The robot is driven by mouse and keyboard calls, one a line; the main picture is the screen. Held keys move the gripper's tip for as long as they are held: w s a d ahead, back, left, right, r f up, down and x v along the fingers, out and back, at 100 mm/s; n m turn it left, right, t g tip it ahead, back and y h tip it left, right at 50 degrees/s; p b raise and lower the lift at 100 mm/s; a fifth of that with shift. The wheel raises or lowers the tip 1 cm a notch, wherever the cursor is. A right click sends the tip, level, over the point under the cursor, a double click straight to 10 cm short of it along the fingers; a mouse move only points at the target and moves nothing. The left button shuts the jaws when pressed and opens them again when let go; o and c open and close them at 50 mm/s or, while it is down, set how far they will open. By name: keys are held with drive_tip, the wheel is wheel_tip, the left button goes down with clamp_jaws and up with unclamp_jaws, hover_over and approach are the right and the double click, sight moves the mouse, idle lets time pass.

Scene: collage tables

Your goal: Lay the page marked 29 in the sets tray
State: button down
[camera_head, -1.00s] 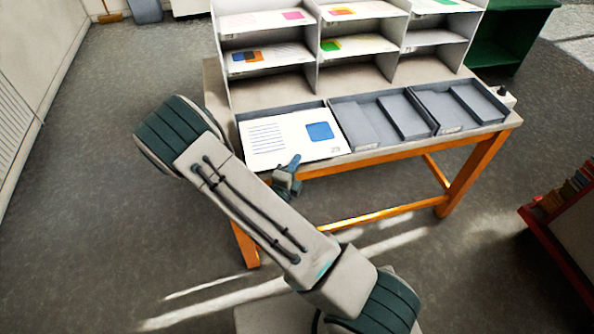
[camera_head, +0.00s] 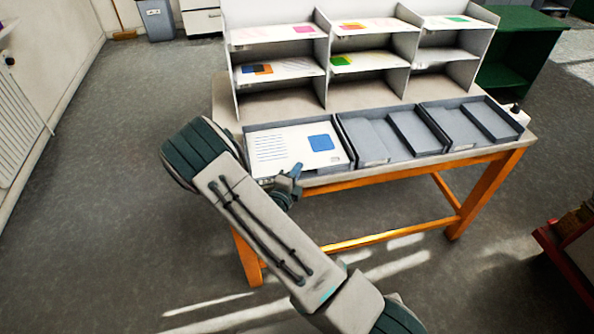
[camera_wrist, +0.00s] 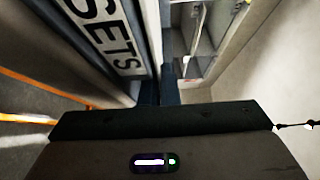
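A white page (camera_head: 283,142) with lines of text and a blue square lies over the left grey tray (camera_head: 351,158). Its front edge reaches the tray's front wall, and I cannot read a number on it. My gripper (camera_head: 296,172) is at that front edge, its fingers close together and seemingly on the page. In the wrist view, the fingers (camera_wrist: 160,88) are near a white label (camera_wrist: 115,35) reading SETS on the tray front. A thin pale line, seemingly the page edge-on, runs between them.
Two more grey trays (camera_head: 375,160) (camera_head: 466,147) stand to the right, showing no pages. A white shelf unit (camera_head: 322,70) with several coloured pages rises behind the trays. The table (camera_head: 395,165) has orange legs. A red-edged stand (camera_head: 560,255) is at the right.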

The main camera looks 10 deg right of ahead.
drive_tip(key=c, duration=1.6)
unclamp_jaws()
drive_tip(key=shift+s, duration=0.1)
drive_tip(key=b+v, duration=0.1)
drive_tip(key=v, duration=1.2)
drive_tip(key=shift+s+a, duration=0.25)
drive_tip(key=shift+s, duration=0.05)
